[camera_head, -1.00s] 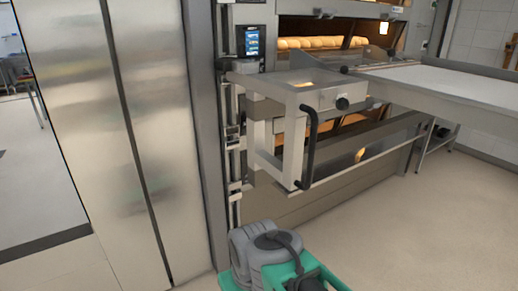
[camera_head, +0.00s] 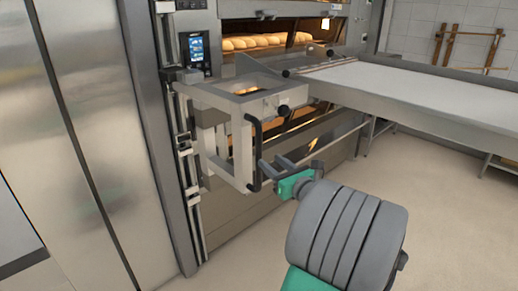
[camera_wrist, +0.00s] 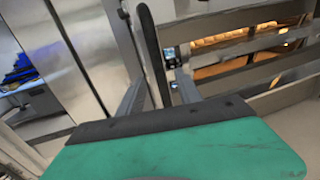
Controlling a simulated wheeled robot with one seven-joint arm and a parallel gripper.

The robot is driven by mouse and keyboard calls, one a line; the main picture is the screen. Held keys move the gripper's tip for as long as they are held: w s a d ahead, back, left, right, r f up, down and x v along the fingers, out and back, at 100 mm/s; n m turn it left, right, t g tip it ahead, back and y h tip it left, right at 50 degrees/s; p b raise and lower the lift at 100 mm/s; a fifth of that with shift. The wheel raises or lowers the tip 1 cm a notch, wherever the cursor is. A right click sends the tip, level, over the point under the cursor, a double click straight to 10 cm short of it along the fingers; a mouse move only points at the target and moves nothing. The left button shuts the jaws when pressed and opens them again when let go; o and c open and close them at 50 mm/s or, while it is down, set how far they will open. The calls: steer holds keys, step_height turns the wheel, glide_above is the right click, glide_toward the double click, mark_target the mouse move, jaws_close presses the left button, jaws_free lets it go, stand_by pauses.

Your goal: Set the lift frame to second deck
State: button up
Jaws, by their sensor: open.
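The lift frame (camera_head: 238,150) is a light grey metal frame on the vertical rail (camera_head: 184,150) at the oven's left side. Its black upright handle (camera_head: 254,150) is on its front right. The frame's top is a little below the lit oven deck with loaves (camera_head: 250,42). My gripper (camera_head: 272,166) is open, its fingers pointing at the lower part of the handle, very close to it. In the wrist view, the handle (camera_wrist: 152,50) runs up between the two open fingers (camera_wrist: 158,92). I cannot tell whether they touch it.
A loader table with a white belt (camera_head: 400,82) extends right from the frame's top. A small control screen (camera_head: 197,47) is above the frame. A steel cabinet (camera_head: 75,110) stands at the left. The floor (camera_head: 440,190) at the right is clear.

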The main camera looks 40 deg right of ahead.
mark_target(261, 154)
steer(key=w, duration=0.5)
steer(key=w+d+p, duration=0.1)
steer(key=w, duration=0.1)
steer(key=shift+w, duration=0.3)
steer(key=shift+c, duration=0.2)
jaws_close()
stand_by(0.7)
